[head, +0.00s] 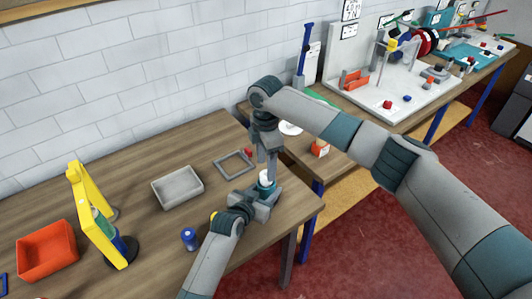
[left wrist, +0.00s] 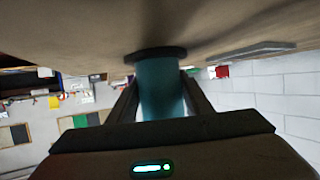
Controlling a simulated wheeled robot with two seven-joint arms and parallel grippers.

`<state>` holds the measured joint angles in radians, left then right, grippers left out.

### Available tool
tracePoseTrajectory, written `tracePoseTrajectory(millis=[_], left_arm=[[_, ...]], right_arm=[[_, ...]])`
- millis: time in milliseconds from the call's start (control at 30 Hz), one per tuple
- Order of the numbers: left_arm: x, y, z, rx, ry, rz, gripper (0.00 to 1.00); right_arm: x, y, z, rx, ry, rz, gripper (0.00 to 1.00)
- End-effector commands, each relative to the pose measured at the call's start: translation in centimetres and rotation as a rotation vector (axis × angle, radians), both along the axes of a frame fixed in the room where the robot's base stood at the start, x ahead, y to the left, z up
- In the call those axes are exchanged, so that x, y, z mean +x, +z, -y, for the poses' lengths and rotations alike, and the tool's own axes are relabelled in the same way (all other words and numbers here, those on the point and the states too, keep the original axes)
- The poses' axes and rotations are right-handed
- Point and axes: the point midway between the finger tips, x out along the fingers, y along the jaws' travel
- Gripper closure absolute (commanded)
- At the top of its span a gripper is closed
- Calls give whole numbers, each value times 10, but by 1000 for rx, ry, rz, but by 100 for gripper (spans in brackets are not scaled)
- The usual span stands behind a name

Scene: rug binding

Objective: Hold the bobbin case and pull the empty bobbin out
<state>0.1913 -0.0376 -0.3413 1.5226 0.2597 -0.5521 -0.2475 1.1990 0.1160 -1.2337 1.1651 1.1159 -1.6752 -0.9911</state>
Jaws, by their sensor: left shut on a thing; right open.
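The bobbin case, a teal cylinder (head: 264,187), stands upright near the table's right edge. My left gripper (head: 262,195) is shut on it from the front. In the left wrist view the teal cylinder (left wrist: 160,88) sits between the two fingers, with a dark flange (left wrist: 156,53) at its table end. A white piece (head: 266,177), seemingly the bobbin, shows at the top of the case. My right gripper (head: 267,172) points straight down from above, open, with its fingertips at the white piece. Its fingers partly hide that piece, and I cannot tell whether they touch it.
A grey square frame (head: 234,164) and a small red piece (head: 248,152) lie just behind. A grey tray (head: 177,187), blue spool (head: 190,239), yellow stand (head: 90,215) and orange bin (head: 47,250) are to the left.

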Motion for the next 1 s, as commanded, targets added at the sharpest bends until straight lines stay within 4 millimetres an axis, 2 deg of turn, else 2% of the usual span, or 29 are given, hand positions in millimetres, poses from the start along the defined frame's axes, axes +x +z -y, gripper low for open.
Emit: tracePoseTrajectory(millis=[100, 300, 500, 767, 933, 967, 1000], left_arm=[[0, 0, 0, 0, 0, -1, 84], [0, 0, 0, 0, -1, -1, 84], [0, 0, 0, 0, -1, -1, 84], [0, 0, 0, 0, -1, -1, 84], [0, 0, 0, 0, -1, -1, 84], [0, 0, 0, 0, -1, -1, 84], [0, -1, 0, 0, -1, -1, 84]], right_arm=[[-1, -19, 0, -2, 0, -1, 47], [0, -40, 0, -1, 1, -1, 47], [0, -49, 0, -1, 1, 0, 47], [0, -49, 0, -1, 1, 0, 47], [0, -49, 0, 0, 1, 0, 85], [0, -49, 0, 0, 1, 0, 91], [0, -49, 0, 0, 1, 0, 91]])
